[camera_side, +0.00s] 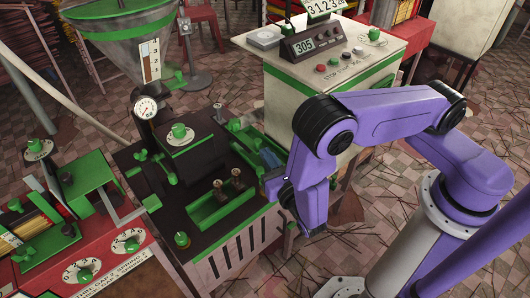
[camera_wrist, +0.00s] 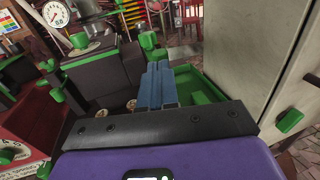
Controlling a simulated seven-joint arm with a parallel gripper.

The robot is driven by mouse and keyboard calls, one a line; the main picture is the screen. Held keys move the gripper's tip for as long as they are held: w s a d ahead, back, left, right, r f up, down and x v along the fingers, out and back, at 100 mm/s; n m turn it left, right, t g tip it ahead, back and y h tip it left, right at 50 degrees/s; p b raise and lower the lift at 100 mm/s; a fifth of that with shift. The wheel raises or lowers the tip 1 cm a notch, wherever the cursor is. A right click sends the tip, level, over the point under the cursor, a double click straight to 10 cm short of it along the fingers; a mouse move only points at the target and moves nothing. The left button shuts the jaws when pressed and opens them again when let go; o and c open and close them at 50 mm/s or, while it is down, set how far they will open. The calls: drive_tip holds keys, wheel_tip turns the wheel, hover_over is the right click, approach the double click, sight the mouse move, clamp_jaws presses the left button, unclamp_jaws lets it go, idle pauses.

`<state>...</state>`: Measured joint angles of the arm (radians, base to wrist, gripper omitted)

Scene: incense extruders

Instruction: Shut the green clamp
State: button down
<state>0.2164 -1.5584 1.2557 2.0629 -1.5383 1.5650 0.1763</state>
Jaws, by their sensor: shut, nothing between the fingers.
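My gripper (camera_side: 266,156) is at the right edge of the dark extruder table, low over the green tray. Its two blue fingers are together and empty; they show in the middle of the wrist view (camera_wrist: 158,68). Several green parts could be the clamp, and I cannot tell which for certain. A green lever (camera_side: 166,170) stands on the left of the dark table, apart from my gripper.
A green tray (camera_wrist: 207,82) lies right of the fingers in the wrist view. The cream control cabinet (camera_side: 310,90) stands close behind my gripper. A green trough (camera_side: 222,209) and two brown-topped pegs (camera_side: 237,176) are left of it. A pressure gauge (camera_side: 146,107) rises behind.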

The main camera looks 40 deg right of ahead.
sight(255, 145)
drive_tip(key=shift+x, duration=0.9)
drive_tip(key=shift+w, duration=2.25)
drive_tip(key=shift+r, duration=0.1)
drive_tip(key=shift+s, duration=0.1)
